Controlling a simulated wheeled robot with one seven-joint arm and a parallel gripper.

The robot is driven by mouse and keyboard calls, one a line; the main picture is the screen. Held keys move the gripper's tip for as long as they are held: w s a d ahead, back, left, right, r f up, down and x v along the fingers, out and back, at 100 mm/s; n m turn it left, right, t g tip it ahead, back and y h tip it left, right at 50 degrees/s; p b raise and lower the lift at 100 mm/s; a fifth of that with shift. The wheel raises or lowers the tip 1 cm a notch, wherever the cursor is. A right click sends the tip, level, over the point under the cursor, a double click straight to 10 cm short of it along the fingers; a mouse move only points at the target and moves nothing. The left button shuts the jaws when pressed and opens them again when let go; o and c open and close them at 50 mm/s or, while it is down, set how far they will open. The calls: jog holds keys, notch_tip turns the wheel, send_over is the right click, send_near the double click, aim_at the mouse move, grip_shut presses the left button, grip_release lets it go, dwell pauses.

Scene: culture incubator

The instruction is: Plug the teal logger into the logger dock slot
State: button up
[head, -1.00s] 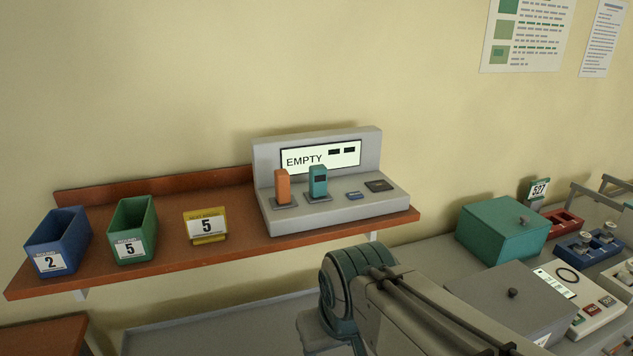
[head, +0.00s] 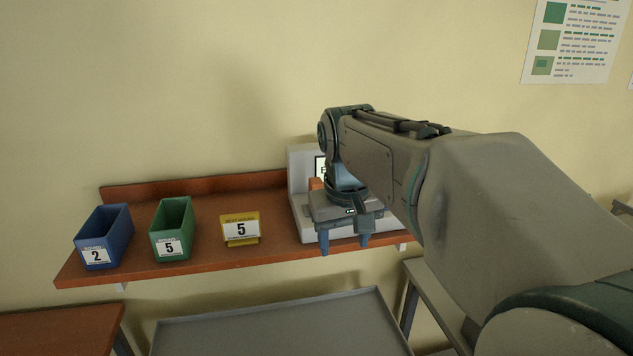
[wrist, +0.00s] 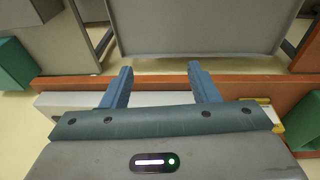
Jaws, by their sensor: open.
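The grey dock unit (head: 303,209) stands at the right end of the brown wall shelf, mostly covered by my arm. A sliver of its screen and part of the orange logger (head: 316,184) show beside my wrist. The teal logger and the dock slots are hidden behind my arm in the head view. My gripper (head: 344,244) is in front of the dock with its fingers pointing down. In the wrist view my gripper (wrist: 160,70) is open and nothing is between its fingers. A pale strip of the dock (wrist: 70,99) shows behind the fingers there.
On the brown shelf (head: 190,255) stand a blue bin (head: 103,236) marked 2, a green bin (head: 171,228) marked 5 and a yellow sign (head: 240,228) marked 5. A bare grey surface (head: 270,325) lies lower in front.

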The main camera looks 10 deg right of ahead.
jog(key=w+d+r+p, duration=0.1)
jog(key=w+d+r, duration=0.1)
jog(key=w, duration=0.3)
jog(key=w+d+r+g+p, duration=0.1)
jog(key=w+d+r, duration=0.1)
jog(key=w, duration=0.4)
jog(key=w+d+r+g+p, duration=0.1)
jog(key=w+d+r, duration=0.1)
jog(key=w+r, duration=0.2)
jog(key=shift+w+d+y, duration=0.15)
jog(key=shift+w+y, duration=0.15)
jog(key=shift+w, duration=0.4)
jog(key=shift+w+d+r+p, duration=0.1)
jog(key=shift+w+d+p, duration=0.2)
jog(key=shift+w, duration=0.05)
jog(key=shift+f+b, duration=1.95)
jog(key=shift+f, duration=2.55)
jog(key=shift+p, duration=0.5)
